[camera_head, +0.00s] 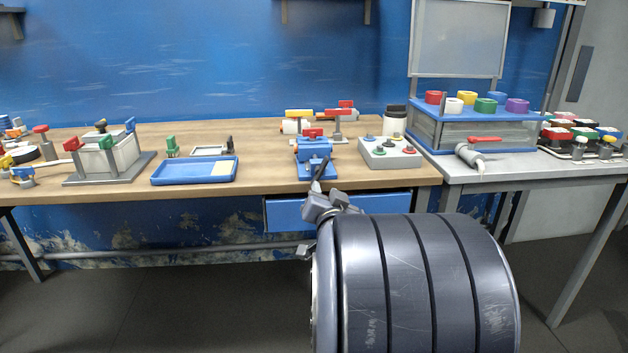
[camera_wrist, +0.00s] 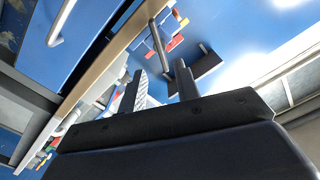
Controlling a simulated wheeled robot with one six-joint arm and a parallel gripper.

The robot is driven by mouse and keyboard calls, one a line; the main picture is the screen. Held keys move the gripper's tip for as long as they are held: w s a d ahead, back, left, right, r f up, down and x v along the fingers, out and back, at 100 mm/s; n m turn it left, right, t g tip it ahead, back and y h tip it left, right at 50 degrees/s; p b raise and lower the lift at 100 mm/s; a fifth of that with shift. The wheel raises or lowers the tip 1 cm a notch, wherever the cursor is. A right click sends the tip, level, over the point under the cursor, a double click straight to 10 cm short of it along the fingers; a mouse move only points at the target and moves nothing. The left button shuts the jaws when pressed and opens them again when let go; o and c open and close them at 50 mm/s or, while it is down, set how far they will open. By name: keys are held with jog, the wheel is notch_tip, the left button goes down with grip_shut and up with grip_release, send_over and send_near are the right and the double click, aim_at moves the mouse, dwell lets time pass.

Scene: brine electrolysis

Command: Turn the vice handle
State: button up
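A small blue vice (camera_head: 314,152) with a red piece on top stands at the front edge of the wooden workbench. My gripper (camera_head: 321,178) is just in front of the vice, by the bench edge, with its fingers pointing toward it. In the wrist view my gripper (camera_wrist: 158,72) has its two dark fingers apart, with a clear gap between them. I see nothing held.
A grey button box (camera_head: 390,152) stands to the right of the vice. A blue tray (camera_head: 195,172) lies to the left, with bare bench between. A blue drawer front (camera_head: 390,204) hangs under the bench edge. A grey side table (camera_head: 520,168) adjoins at the right.

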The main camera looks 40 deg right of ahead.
aim_at(320, 175)
jog(key=x, duration=0.8)
jog(key=shift+w+d+f+b, duration=0.1)
jog(key=shift+w+d+b, duration=0.15)
jog(key=shift+w+b, duration=0.05)
grip_shut()
